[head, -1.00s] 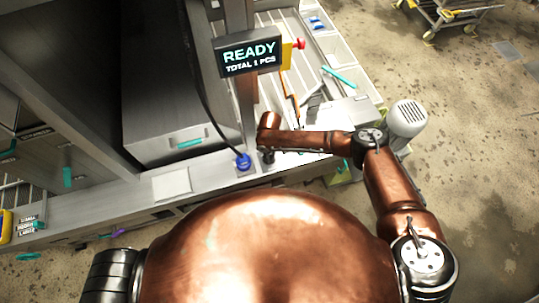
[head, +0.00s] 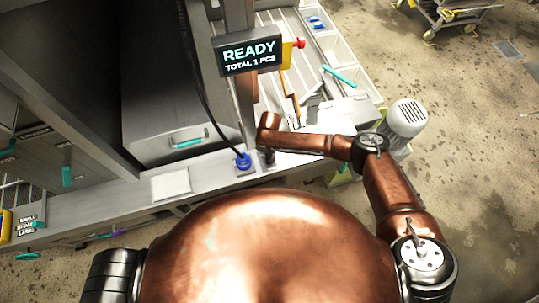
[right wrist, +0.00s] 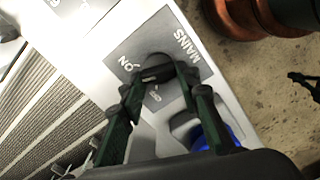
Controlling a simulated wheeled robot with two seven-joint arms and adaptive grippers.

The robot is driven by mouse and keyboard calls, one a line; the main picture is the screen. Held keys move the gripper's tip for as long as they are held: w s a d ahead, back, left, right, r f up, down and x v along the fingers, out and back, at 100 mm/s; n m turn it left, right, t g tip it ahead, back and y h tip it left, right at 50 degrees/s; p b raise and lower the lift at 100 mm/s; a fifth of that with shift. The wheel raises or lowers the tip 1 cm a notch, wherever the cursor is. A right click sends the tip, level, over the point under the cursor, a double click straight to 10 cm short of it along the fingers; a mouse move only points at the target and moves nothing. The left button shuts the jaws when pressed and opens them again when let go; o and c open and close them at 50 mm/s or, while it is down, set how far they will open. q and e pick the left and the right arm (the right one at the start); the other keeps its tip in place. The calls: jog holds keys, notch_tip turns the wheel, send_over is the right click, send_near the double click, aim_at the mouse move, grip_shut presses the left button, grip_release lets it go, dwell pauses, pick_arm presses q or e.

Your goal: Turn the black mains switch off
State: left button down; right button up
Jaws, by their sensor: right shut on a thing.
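The black mains switch (right wrist: 155,68) is a round knob on a grey label plate (right wrist: 189,46) marked MAINS and ON in the right wrist view. A second marking is partly hidden beside the fingers. My right gripper (right wrist: 158,78) has its two dark fingers on either side of the knob and is closed on it. In the head view my right gripper (head: 267,157) points down at the panel and largely hides the switch. My left gripper is out of view.
A blue round control (head: 243,161) sits close left of my right gripper. A display (head: 250,54) reading READY, with a red button (head: 299,43) beside it, stands above. A grey motor housing (head: 407,118) is near my right forearm.

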jog(key=n, duration=0.3)
jog(key=shift+s+n, duration=0.1)
jog(key=shift+n, duration=0.3)
jog(key=n, duration=0.3)
jog(key=shift+s+n+b, duration=0.1)
jog(key=shift+n+b, duration=0.2)
jog(key=shift+b, duration=0.1)
jog(key=n+b, duration=0.1)
jog(key=n, duration=0.5)
jog(key=shift+d, duration=0.1)
jog(key=shift+s, duration=0.1)
jog(key=o, duration=1.2)
jog(key=shift+c, duration=0.2)
notch_tip(320, 180, up, 12)
